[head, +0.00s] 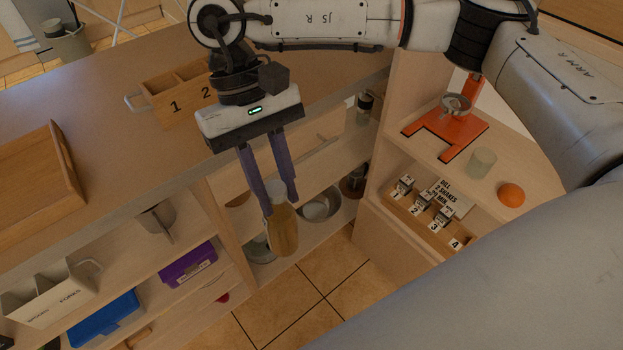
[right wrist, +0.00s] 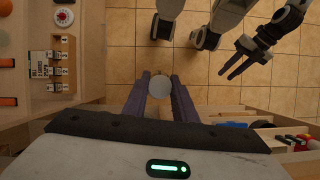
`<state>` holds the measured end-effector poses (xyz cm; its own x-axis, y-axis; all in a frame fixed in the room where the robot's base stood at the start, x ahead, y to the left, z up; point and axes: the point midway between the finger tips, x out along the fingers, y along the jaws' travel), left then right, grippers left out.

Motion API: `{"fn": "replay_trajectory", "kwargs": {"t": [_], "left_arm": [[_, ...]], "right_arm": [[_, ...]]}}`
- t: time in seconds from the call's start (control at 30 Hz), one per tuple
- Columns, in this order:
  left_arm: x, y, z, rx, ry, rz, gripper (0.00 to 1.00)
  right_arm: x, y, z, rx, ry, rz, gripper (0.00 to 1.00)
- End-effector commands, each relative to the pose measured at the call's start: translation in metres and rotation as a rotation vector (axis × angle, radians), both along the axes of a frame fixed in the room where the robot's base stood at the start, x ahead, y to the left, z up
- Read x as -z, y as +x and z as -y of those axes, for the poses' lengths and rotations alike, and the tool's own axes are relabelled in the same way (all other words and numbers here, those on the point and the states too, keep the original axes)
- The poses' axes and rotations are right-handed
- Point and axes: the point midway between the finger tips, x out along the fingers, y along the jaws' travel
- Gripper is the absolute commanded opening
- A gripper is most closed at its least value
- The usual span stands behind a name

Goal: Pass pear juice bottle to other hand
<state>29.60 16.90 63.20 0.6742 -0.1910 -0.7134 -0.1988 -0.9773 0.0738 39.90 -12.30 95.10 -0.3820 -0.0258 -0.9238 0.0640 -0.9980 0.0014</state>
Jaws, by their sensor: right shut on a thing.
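The pear juice bottle (head: 284,232) is amber-yellow and hangs roughly upright between the purple fingers of my right gripper (head: 281,205). The fingers are shut on its upper part, and it is held in the air in front of the shelves. In the right wrist view its round pale top (right wrist: 159,88) shows between the fingers. My left gripper (right wrist: 226,75) shows only in the right wrist view, at the upper right.
The wooden counter (head: 100,85) carries a numbered box (head: 177,98). Shelves below hold a purple box (head: 188,264), a blue box (head: 104,318) and bowls (head: 320,206). The right-hand shelf has an orange stand (head: 447,131), a glass (head: 482,163) and an orange (head: 511,195). Tiled floor (head: 300,300) is open below.

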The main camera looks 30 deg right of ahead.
Motion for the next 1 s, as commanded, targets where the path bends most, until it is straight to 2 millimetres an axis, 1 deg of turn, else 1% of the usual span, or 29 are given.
{"fn": "replay_trajectory", "kwargs": {"t": [0.03,0.2,0.4,0.5,0.6,0.7,0.83,0.87,1.0], "left_arm": [[0.000,0.000,0.000,0.000,0.000,0.000,0.30],[0.000,0.000,0.000,0.000,0.000,0.001,0.30],[0.000,0.000,0.000,0.001,0.000,0.001,0.30],[0.000,0.000,0.000,0.001,0.000,0.001,0.30],[0.000,0.000,0.000,0.001,0.000,0.001,0.30],[0.000,0.000,0.000,0.001,0.000,0.001,0.30],[0.000,0.000,0.000,0.001,0.000,0.001,0.30],[0.000,0.000,0.000,0.001,0.000,0.001,0.33],[0.000,0.000,0.000,0.001,0.000,0.001,0.57]], "right_arm": [[-0.004,0.003,-0.017,-0.015,0.003,0.001,0.00],[-0.012,0.013,-0.063,-0.050,0.002,0.000,0.00],[-0.022,0.024,-0.114,-0.088,0.001,0.000,0.00],[-0.026,0.030,-0.136,-0.104,0.000,0.000,0.00],[-0.029,0.033,-0.153,-0.118,0.000,-0.001,0.00],[-0.031,0.037,-0.164,-0.127,-0.001,-0.001,0.00],[-0.033,0.039,-0.173,-0.134,-0.001,-0.001,0.00],[-0.032,0.039,-0.174,-0.135,-0.002,-0.001,0.00],[-0.033,0.040,-0.177,-0.138,-0.001,-0.001,0.00]]}}
